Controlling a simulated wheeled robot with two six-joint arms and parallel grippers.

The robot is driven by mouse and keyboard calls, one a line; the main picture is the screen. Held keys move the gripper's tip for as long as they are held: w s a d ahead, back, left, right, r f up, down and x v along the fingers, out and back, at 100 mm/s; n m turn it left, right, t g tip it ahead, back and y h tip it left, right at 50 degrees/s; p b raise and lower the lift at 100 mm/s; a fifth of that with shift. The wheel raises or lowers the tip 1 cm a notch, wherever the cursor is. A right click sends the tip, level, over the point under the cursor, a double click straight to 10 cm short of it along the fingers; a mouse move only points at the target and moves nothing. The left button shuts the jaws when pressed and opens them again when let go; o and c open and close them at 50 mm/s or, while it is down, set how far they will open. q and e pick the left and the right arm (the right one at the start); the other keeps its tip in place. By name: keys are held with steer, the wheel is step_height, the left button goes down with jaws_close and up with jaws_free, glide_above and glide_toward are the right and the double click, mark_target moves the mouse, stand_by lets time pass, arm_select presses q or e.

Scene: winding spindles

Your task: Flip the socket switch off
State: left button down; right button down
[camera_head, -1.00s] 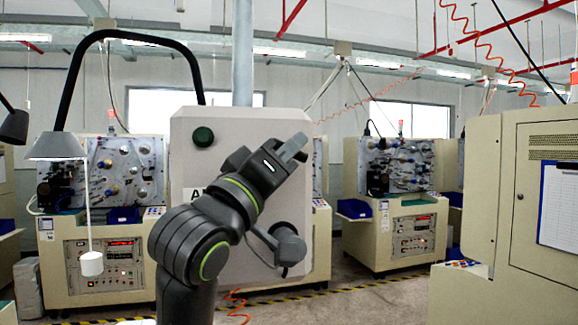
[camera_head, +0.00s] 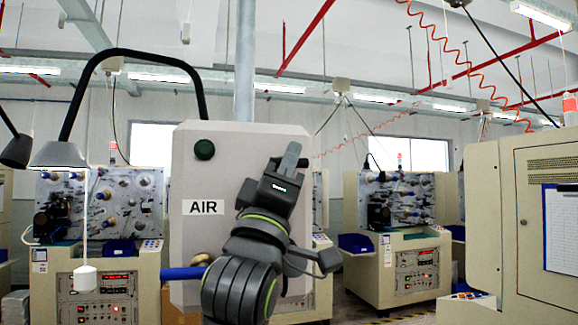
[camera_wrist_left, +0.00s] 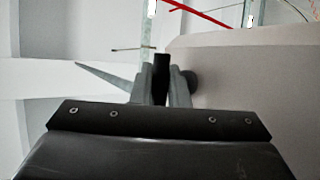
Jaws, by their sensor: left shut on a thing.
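My left gripper (camera_head: 289,155) points up in front of the grey AIR box (camera_head: 225,150) in the head view. In the left wrist view its two fingers (camera_wrist_left: 161,86) are close together on a narrow dark piece (camera_wrist_left: 161,68); I cannot tell what the piece is. A round dark knob (camera_wrist_left: 193,82) shows beside the right finger there. In the head view a dark green knob (camera_head: 204,149) sits on the box, left of the gripper and apart from it. I cannot identify a socket switch. My right gripper is not in view.
A blue handle (camera_head: 184,272) with a brass fitting (camera_head: 203,259) sticks out low on the box's left. A desk lamp (camera_head: 60,155) and a white weight (camera_head: 85,279) on a cord hang at left. A beige cabinet (camera_head: 505,225) stands at right.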

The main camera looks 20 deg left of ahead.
arm_select(q)
steer(key=c, duration=1.7)
jaws_free()
steer(key=b+v, duration=0.9)
steer(key=v, duration=0.8)
steer(key=shift+b, duration=0.3)
steer(key=shift+s, duration=0.1)
